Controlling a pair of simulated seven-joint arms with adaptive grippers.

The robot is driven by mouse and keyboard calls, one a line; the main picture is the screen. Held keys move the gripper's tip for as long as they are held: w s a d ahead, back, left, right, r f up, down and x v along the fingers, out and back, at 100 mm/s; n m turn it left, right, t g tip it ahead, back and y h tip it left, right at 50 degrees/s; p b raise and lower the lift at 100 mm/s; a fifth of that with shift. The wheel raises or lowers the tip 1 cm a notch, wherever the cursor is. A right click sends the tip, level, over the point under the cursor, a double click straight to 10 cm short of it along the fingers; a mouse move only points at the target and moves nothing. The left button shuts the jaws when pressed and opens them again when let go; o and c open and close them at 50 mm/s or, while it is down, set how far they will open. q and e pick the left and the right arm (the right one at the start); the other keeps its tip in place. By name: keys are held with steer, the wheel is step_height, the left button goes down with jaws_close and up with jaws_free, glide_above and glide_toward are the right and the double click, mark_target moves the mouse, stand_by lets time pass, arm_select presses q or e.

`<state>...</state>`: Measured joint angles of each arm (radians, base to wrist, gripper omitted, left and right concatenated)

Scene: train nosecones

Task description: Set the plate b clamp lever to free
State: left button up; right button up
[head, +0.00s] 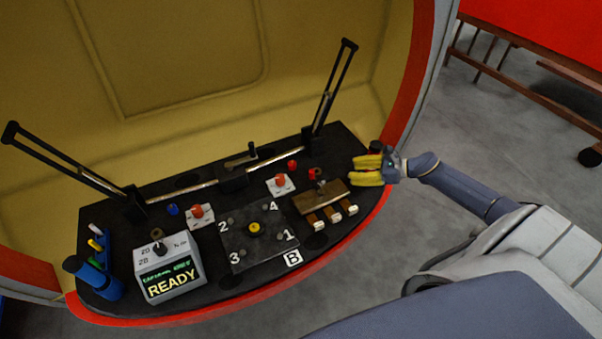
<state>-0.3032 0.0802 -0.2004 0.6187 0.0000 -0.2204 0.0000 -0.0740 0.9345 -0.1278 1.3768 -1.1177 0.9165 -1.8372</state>
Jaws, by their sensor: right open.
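A dark square plate (240,249) with several bolts and a yellow centre lies on the black console, numbered 1 to 4 around it. A white label B (293,258) is at its front right corner. A red-topped lever on a white base (280,182) stands behind the plate to the right, and a similar one (198,212) stands behind it to the left. I cannot tell which is the plate b clamp lever, or its setting. My right gripper (364,170), with yellow fingers, is open and apart from both, at the console's right edge. My left gripper is out of view.
A brown block (319,197) with white-ended pieces sits right of the plate. A READY display box (170,273) is at the left front. Two long black arms rise at the back left (65,163) and right (333,85). A blue cylinder (93,277) lies far left.

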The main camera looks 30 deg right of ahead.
mark_target(312, 171)
steer(key=x, duration=1.7)
steer(key=shift+f, duration=0.1)
jaws_close()
